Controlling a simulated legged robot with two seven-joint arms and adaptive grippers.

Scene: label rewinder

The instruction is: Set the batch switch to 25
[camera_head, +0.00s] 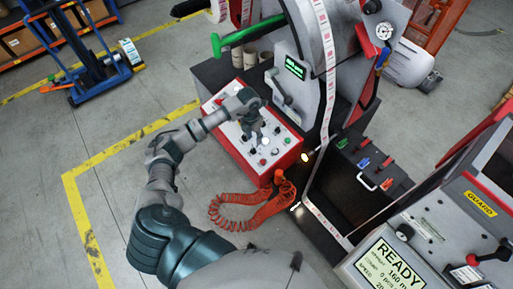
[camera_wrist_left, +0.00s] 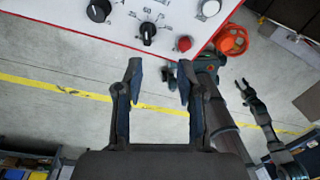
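The control panel (camera_head: 229,139) is a white-topped red box with several knobs and buttons. My left gripper (camera_head: 252,130) is over it and hides part of its face. In the left wrist view my left gripper (camera_wrist_left: 160,78) is open and empty, its fingertips apart from the panel (camera_wrist_left: 60,8). A black rotary knob (camera_wrist_left: 148,32) with marks around it lies ahead of the fingertips.
An orange coiled hose (camera_head: 240,212) hangs beside the panel. The rewinder (camera_head: 305,80) stands behind it. A READY display (camera_head: 393,267) is at lower right.

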